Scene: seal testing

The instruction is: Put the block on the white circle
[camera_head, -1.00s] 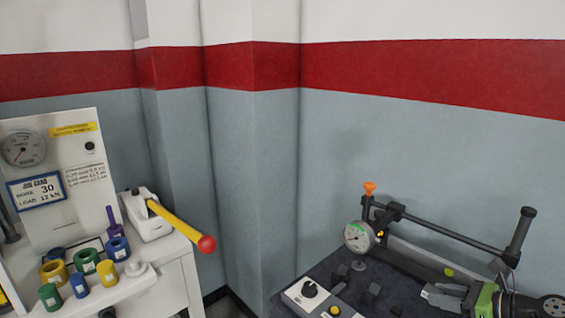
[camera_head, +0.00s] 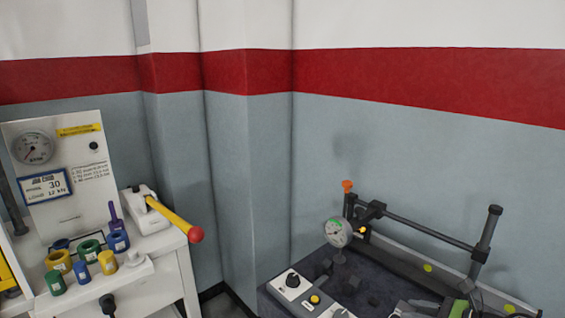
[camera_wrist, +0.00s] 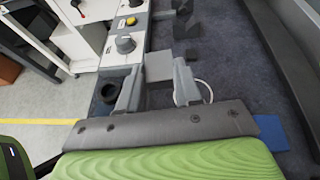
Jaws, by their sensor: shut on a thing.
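In the wrist view, my gripper (camera_wrist: 158,72) points down over the dark mat, its two grey fingers apart with a plain grey block (camera_wrist: 158,66) between their tips. A thin white circle (camera_wrist: 208,88) lies on the mat just right of the right finger, which hides part of it. Whether the block touches the mat cannot be told. In the head view, my gripper (camera_head: 408,309) is at the bottom edge, mostly cut off; the block and circle cannot be made out there.
A control box with a knob (camera_head: 292,280) and yellow button stands left of the mat. A dial gauge (camera_head: 338,232) and a dark rail (camera_head: 420,228) stand behind. Dark blocks (camera_wrist: 187,25) lie ahead. A white bench (camera_head: 170,268) with coloured rings is at left.

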